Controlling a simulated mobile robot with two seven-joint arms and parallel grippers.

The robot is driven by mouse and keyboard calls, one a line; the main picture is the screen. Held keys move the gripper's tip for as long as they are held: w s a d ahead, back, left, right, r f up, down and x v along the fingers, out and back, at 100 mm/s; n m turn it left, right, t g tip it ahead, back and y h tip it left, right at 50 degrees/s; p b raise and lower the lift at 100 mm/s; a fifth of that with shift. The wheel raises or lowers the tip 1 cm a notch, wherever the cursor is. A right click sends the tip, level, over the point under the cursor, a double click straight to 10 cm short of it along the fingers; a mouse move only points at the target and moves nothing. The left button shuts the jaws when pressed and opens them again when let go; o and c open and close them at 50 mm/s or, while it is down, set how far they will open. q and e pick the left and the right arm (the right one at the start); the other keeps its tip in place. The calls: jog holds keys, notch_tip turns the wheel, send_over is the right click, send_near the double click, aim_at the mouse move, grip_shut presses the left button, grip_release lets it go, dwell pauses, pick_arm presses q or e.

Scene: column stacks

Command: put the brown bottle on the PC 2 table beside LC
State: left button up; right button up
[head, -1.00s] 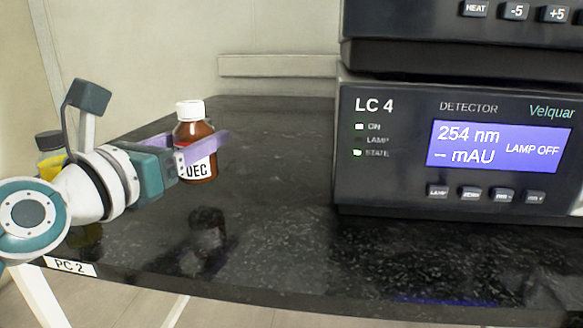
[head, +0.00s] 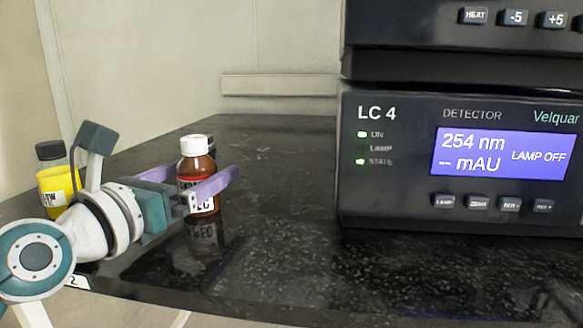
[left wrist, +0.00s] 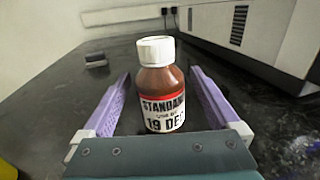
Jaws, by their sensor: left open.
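The brown bottle (head: 197,165) has a white cap and a white label with red and black print. It stands upright on the black PC 2 table (head: 275,150), to the left of the LC 4 unit (head: 400,210), with its reflection directly below it. My left gripper (head: 212,187) is open, with its purple fingers on either side of the bottle. In the left wrist view the bottle (left wrist: 158,85) stands between the spread fingers, with gaps visible on both sides. My right gripper is not in view.
A yellow bottle (head: 55,185) with a dark cap is at the left behind my arm. A small dark object (left wrist: 96,60) is on the table behind the brown bottle. The table between bottle and LC 4 is clear. The PC 2 tag (head: 75,282) is partly hidden.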

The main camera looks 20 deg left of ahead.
pick_arm(q)
jog(key=shift+s+r, duration=0.1)
jog(key=shift+r, duration=0.05)
jog(key=s+p, duration=0.1)
jog(key=s, duration=0.9)
jog(key=shift+s+d, duration=0.1)
jog(key=shift+s, duration=0.8)
